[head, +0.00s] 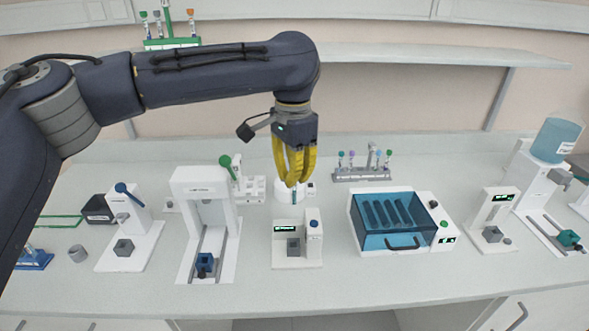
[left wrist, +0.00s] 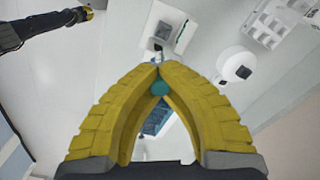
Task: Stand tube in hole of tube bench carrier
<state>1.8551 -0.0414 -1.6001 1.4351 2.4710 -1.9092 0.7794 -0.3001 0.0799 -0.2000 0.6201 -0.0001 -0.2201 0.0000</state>
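My left gripper (head: 292,183) has yellow fingers pointing down above the middle of the bench. Its fingers close together in the left wrist view (left wrist: 160,66) around a tube with a teal cap (left wrist: 160,88). The tube's pale lower end shows just past the fingertips; the rest is hidden by them. Small blocks like carriers stand in the bench devices: a grey block (head: 293,247) in front of the gripper, a blue block (head: 205,264) to its left. I cannot tell which is the bench carrier.
A rack with several capped tubes (head: 362,173) stands behind right. A blue-lidded device (head: 390,228) stands to the right and a tall white device (head: 207,205) to the left. A white block with holes (head: 250,188) is behind. Bare bench lies along the front edge.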

